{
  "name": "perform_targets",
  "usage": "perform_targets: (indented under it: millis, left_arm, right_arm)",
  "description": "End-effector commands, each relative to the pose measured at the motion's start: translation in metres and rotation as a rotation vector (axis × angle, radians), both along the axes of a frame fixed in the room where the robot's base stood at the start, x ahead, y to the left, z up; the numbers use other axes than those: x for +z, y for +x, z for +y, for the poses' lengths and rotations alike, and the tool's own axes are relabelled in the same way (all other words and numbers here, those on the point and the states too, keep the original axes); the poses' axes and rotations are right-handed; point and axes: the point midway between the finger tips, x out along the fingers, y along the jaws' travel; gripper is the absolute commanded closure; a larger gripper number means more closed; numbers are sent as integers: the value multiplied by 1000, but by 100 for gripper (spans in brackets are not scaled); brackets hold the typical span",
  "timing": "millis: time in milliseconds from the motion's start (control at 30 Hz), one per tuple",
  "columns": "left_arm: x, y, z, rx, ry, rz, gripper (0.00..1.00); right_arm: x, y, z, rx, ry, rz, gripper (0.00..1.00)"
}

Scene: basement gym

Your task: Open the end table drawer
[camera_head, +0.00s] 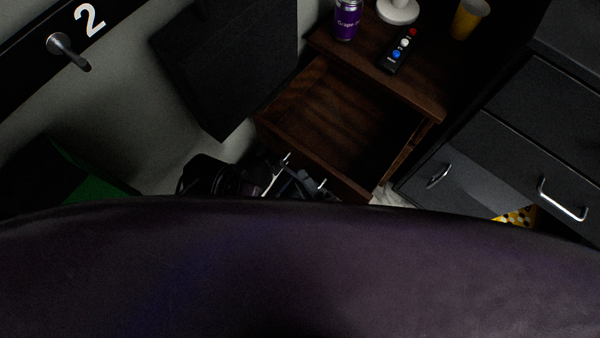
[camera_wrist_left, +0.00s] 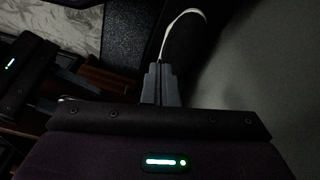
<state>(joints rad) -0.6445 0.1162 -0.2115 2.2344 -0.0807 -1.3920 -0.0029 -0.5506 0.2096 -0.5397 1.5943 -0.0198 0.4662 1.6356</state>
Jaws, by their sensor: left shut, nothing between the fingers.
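The brown wooden end table (camera_head: 425,95) stands at upper centre in the head view. Its drawer (camera_head: 335,115) is pulled out, and its empty inside shows. My right gripper (camera_head: 298,180) is at the outer face of the drawer front, between two small bright metal bits that look like handle ends. Whether its fingers are closed on the handle is too dark to tell. In the left wrist view my left gripper (camera_wrist_left: 161,84) is shut and empty, with its fingers together. My right gripper's dark body also shows at the left of that view.
A purple can (camera_head: 347,18), a remote (camera_head: 398,50), a white round base (camera_head: 398,10) and a yellow cup (camera_head: 470,18) stand on the table top. A dark cabinet (camera_head: 500,150) with metal handles is close on the right. A black panel (camera_head: 235,65) hangs at left.

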Motion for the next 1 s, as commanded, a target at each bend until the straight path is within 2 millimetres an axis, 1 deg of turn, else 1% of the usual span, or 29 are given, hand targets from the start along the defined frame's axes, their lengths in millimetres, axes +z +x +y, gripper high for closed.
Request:
perform_targets:
  millis: [33,133,233,333,433,767,933,1000]
  left_arm:
    - [3,-1,2,4,4,8,100]
    - [4,-3,5,11,14,28,100]
    - [4,-3,8,17,21,39,100]
    - [5,-3,12,23,29,47,100]
    - [5,-1,14,26,33,48,100]
    - [4,0,13,25,31,45,100]
    - [4,-2,11,22,29,49,100]
    - [2,-6,9,18,26,55,100]
  right_arm:
    - [1,-9,-6,1,-2,3,68]
    - [3,-24,-15,2,-1,4,68]
    - [3,-34,-23,1,-3,3,68]
    - [4,-41,-27,0,-1,0,68]
    - [4,-44,-29,0,-1,1,68]
    - [4,-43,-29,1,0,1,68]
    - [4,-43,-29,1,0,0,68]
    - [4,-43,-29,1,0,1,68]
